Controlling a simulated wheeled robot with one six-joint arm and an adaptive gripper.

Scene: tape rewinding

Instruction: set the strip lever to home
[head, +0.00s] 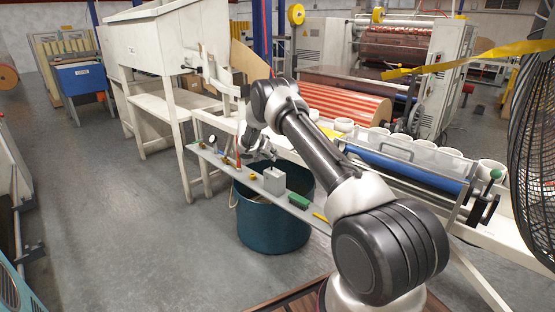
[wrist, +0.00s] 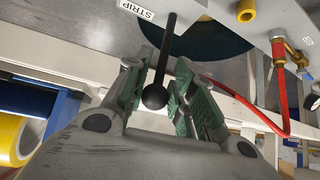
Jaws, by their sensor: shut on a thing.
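The strip lever (wrist: 155,97) is a black rod with a round black knob. It shows in the wrist view, running from the panel's edge near the white STRIP label (wrist: 135,9) down between my fingers. My gripper (wrist: 165,68) has green-padded fingers on either side of the lever and is shut on it near the knob. In the head view my gripper (head: 258,148) is at the far end of my arm, over the narrow control shelf (head: 229,167). The lever cannot be made out there.
A red hose (wrist: 245,100) loops right of my gripper from a brass fitting, near a yellow knob (wrist: 246,12). A grey box (head: 274,181) and a green block (head: 299,200) sit on the shelf. A teal tub (head: 270,232) stands below. A black fan (head: 533,150) is at right.

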